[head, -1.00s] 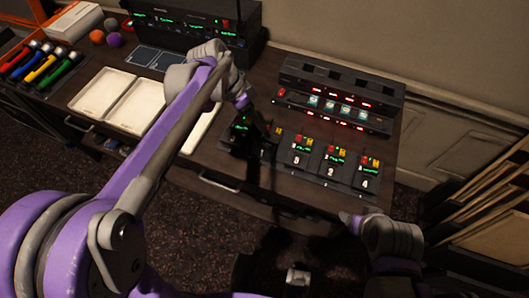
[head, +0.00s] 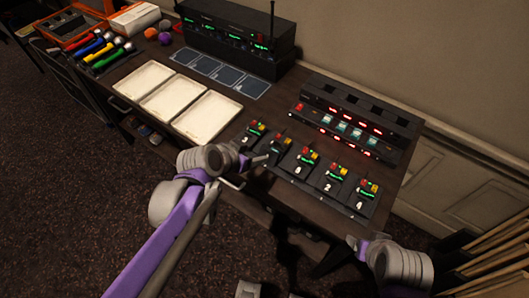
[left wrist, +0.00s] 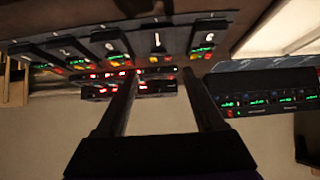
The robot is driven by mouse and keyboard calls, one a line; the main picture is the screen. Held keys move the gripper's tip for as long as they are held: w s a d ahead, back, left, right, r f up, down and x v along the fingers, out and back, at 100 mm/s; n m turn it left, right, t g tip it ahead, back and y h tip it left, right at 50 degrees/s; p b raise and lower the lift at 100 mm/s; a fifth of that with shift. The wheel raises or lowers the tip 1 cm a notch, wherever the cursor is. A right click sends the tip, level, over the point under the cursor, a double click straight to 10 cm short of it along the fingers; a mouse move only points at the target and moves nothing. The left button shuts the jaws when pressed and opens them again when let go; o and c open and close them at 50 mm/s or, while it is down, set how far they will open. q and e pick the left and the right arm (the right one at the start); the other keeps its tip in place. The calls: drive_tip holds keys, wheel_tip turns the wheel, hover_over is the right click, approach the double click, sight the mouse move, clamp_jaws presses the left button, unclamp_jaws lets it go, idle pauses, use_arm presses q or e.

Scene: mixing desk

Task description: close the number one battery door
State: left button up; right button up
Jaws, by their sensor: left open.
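The number one battery pack (head: 277,146) is second from the left in a row of dark numbered packs on the desk.
Other packs (head: 335,177) stand close on both sides. Behind them is a rack with red lights (head: 352,118). Three white trays (head: 210,117) lie to the left, with a black receiver unit (head: 240,45) behind. Floor is open in front.

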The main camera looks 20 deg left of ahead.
sight(268, 151)
use_arm(q)
drive_tip(key=b+x, duration=0.1)
drive_tip(key=x, duration=0.7)
drive_tip(key=shift+w+d+f, duration=0.15)
drive_tip(key=shift+f, duration=0.05)
clamp_jaws()
